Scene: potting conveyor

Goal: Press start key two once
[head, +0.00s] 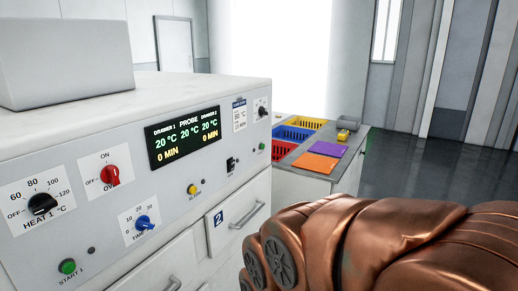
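The white cabinet's control panel (100,222) fills the left side of the head view. A green key (67,266) labelled START 1 is at its lower left. A second, smaller green key (262,146) is at the panel's far right end, below a black dial (262,111); its label is too small to read. A drawer (238,216) marked 2 is shut below the panel. My copper-coloured arm covers the lower right, in front of the cabinet's right side. My gripper's fingers do not show.
The panel also has a red knob (110,175), a blue knob (144,223), a yellow button (192,189) and a display (185,138). Behind stands a counter with yellow (305,124), blue (292,133) and red (283,149) bins. Open floor (440,170) lies at right.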

